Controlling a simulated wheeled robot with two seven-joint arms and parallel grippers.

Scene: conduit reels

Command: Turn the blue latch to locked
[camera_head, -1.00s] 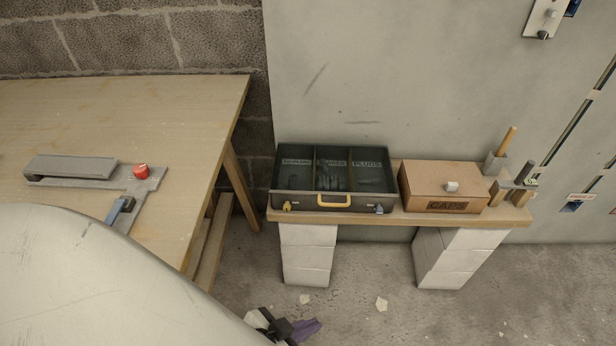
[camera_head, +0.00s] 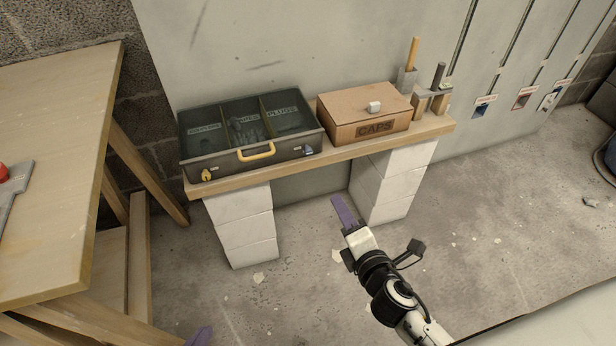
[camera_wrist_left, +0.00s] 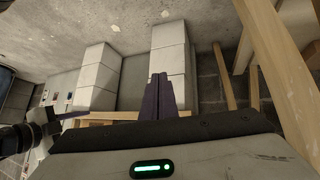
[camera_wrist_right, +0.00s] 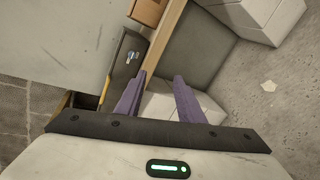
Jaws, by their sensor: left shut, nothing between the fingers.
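The blue latch (camera_head: 308,150) is a small blue-grey piece on the right of the dark toolbox's (camera_head: 215,162) front face. It also shows in the right wrist view (camera_wrist_right: 131,57); its setting is too small to read. My right gripper (camera_head: 338,200) hangs in front of and below the shelf, right of the latch and apart from it. Its purple fingers (camera_wrist_right: 160,78) stand apart with nothing between them. My left gripper (camera_head: 200,336) shows only a purple fingertip at the bottom edge. In the left wrist view its fingers (camera_wrist_left: 159,76) are together and empty.
The toolbox has a yellow latch (camera_head: 207,175) and a yellow handle (camera_head: 257,153). A CAPS box (camera_head: 368,128) stands beside it on the wooden shelf (camera_head: 345,158), held up by white blocks (camera_head: 240,225). A wooden workbench (camera_head: 60,190) is at the left. The floor before the shelf is open.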

